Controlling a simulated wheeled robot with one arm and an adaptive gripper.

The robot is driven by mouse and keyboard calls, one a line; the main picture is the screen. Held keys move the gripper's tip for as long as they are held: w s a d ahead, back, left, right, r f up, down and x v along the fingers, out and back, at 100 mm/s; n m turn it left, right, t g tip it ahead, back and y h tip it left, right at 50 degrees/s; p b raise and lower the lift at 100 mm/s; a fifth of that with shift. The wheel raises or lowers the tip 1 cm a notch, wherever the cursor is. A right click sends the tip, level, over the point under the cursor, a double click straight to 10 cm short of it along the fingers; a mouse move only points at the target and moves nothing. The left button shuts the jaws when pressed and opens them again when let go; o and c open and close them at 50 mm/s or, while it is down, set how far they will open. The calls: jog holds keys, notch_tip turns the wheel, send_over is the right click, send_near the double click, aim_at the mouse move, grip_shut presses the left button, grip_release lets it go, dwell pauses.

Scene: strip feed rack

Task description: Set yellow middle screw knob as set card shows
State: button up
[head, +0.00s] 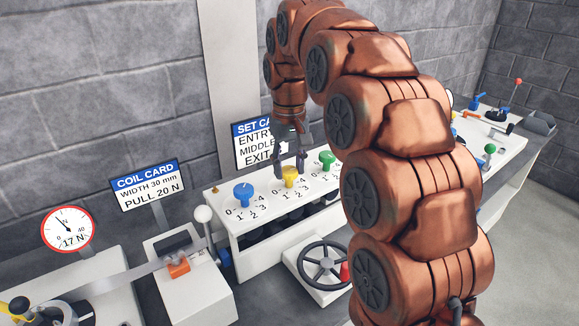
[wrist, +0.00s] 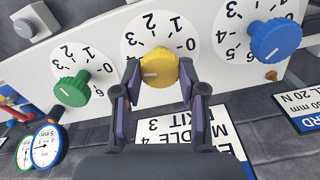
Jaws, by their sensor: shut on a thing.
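The yellow middle knob (wrist: 158,68) sits on a round white dial between the green knob (wrist: 72,90) and the blue knob (wrist: 275,40). My gripper (wrist: 158,86) has one finger on each side of it and is shut on it. The knob's white mark points left in the wrist view, toward one finger; the number it faces cannot be read, while 0, 2 and 3 show. The set card (wrist: 190,130) reads MIDDLE 4 and EXIT 3 there; its ENTRY number is hidden. The head view shows my gripper (head: 290,164) over the yellow knob (head: 289,178).
The coil card (head: 148,186) reads width 30 mm, pull 20 N. A dial gauge (head: 68,229) reads about 17 N. A black handwheel (head: 325,262) and a white ball lever (head: 204,215) stand in front of the panel. My arm hides much of the right side.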

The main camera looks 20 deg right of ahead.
jog(key=shift+n, duration=1.3)
jog(key=shift+r, duration=0.1)
jog(key=o, duration=1.1)
jog(key=shift+o, duration=0.2)
